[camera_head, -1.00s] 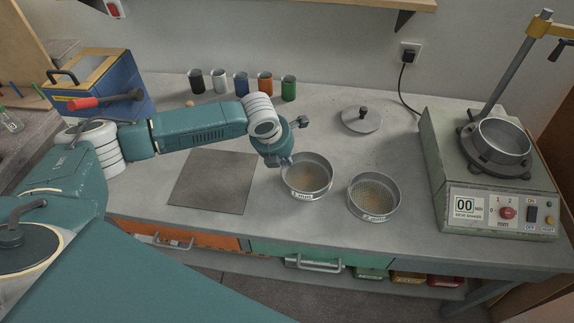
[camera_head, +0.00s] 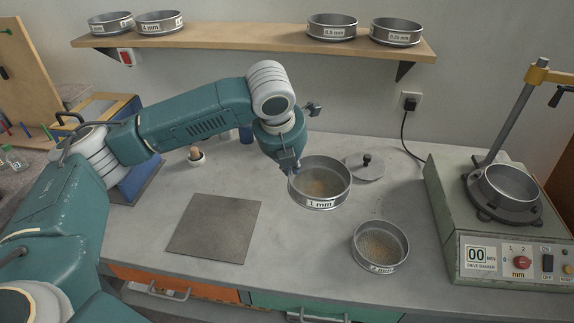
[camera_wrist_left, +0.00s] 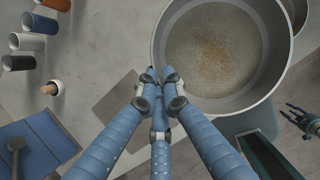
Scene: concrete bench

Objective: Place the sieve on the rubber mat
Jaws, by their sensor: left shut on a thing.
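A round metal sieve labelled 1 mm (camera_head: 319,203) is held above the bench, with some brown grains on its mesh. My left gripper (camera_head: 290,170) is shut on its left rim. In the left wrist view the gripper fingers (camera_wrist_left: 160,78) meet at the rim of this sieve (camera_wrist_left: 215,95). The dark grey rubber mat (camera_head: 214,229) lies flat and bare on the bench, left of and nearer than the sieve. A second sieve (camera_head: 380,266) with grains stands on the bench at the right. My right gripper is not identifiable in the head view.
A sieve shaker (camera_head: 510,265) carrying a metal pan (camera_head: 506,187) stands at the right. A metal lid (camera_head: 364,166) lies behind the held sieve. A small mortar (camera_head: 196,158) stands behind the mat. More sieves sit on the wall shelf (camera_head: 250,45).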

